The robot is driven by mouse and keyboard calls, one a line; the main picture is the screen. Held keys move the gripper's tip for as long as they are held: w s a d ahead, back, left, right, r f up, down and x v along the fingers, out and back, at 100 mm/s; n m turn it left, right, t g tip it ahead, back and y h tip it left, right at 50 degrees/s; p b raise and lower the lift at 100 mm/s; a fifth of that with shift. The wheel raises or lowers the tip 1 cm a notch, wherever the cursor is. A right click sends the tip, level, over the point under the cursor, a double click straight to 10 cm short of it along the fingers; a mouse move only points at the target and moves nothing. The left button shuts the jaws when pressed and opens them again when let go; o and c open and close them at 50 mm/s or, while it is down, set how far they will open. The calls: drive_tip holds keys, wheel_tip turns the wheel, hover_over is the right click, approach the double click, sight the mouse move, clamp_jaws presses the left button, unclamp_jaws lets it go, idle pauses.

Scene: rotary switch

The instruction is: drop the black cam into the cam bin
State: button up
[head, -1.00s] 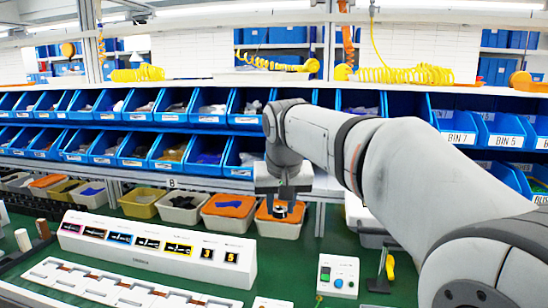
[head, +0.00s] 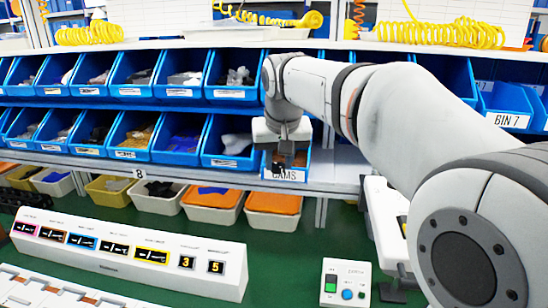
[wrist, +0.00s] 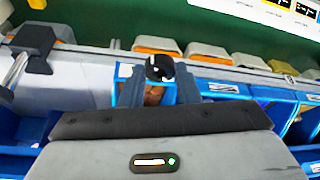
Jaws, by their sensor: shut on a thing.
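My gripper (head: 281,160) is in front of the lower shelf row in the head view, at the blue bin labelled CAMS (head: 288,176). In the wrist view my gripper (wrist: 159,76) is shut on the black cam (wrist: 158,66), a dark rounded piece with a pale spot. A blue bin with brownish contents (wrist: 154,95) shows just beyond the fingers, lined up with the cam. The wrist and fingers hide most of the CAMS bin's mouth in the head view. The height of the cam over the bin is hard to tell.
Other blue bins (head: 232,150) stand directly left of the CAMS bin, with another row above. Orange-topped trays (head: 273,203) sit below the shelf. A white display panel (head: 130,250) and a button box (head: 345,282) stand on the green surface.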

drive_tip(key=w+p, duration=0.1)
drive_tip(key=w, duration=0.3)
drive_tip(key=w+d+f+p, duration=0.1)
drive_tip(key=w+p, duration=0.1)
drive_tip(key=w, duration=0.2)
drive_tip(key=w+d+f+p, duration=0.1)
drive_tip(key=w+p, duration=0.1)
drive_tip(key=w, duration=0.2)
drive_tip(key=shift+w+d+f, duration=0.1)
drive_tip(key=shift+w+d, duration=0.1)
drive_tip(key=shift+w, duration=0.05)
drive_tip(key=shift+w+d+f+p, duration=0.1)
drive_tip(key=shift+w+f+p, duration=0.15)
drive_tip(key=shift+w, duration=0.3)
drive_tip(key=shift+w+d+f+p, duration=0.1)
drive_tip(key=shift+w+p, duration=0.25)
drive_tip(key=shift+w, duration=0.15)
drive_tip(key=o, duration=1.1)
drive_tip(key=b+v, duration=0.1)
drive_tip(key=v, duration=0.6)
drive_tip(key=shift+s+d+r, duration=0.1)
drive_tip(key=shift+s+r, duration=0.1)
drive_tip(key=shift+r, duration=0.15)
drive_tip(key=shift+s, duration=0.1)
